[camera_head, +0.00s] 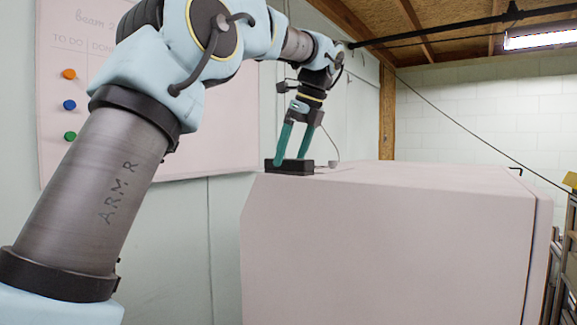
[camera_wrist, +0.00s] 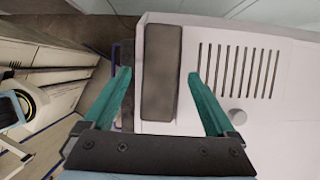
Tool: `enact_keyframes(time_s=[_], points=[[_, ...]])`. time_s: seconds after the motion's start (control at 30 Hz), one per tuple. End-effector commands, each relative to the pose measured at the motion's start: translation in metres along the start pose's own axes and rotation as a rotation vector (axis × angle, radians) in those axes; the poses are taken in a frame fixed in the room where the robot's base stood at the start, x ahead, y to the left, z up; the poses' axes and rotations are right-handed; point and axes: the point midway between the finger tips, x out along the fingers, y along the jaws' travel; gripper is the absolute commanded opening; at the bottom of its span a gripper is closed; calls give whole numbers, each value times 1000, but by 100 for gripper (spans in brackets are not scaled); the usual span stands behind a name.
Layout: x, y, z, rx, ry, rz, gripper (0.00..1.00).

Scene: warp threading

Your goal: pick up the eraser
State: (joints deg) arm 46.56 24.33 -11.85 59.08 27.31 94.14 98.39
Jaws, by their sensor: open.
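The eraser (camera_head: 290,168) is a dark, flat block lying on top of the pale box-shaped cabinet (camera_head: 380,240), at its left end. In the wrist view the eraser (camera_wrist: 161,72) is a long brown-grey rectangle near the edge of the cabinet top. My gripper (camera_head: 291,163) has two teal fingers and points down at the eraser. In the wrist view my gripper (camera_wrist: 157,75) is open, with one finger on each side of the eraser and a gap to both. Whether the fingertips reach down to the cabinet top is unclear.
Beside the eraser, the cabinet top has a row of dark vent slots (camera_wrist: 238,70) and a small round knob (camera_wrist: 238,117). A whiteboard (camera_head: 190,140) with coloured magnets hangs on the wall behind my arm. The rest of the cabinet top looks clear.

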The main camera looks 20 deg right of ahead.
Motion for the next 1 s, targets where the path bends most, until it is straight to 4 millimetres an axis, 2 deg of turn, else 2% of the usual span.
enact_keyframes(time_s=[0.1, 0.33, 1.0], points=[[8, 0, 0, 0, 0, 1, 91], [9, 0, 0, 0, 0, 0, 91], [8, 0, 0, 0, 0, 0, 16]])
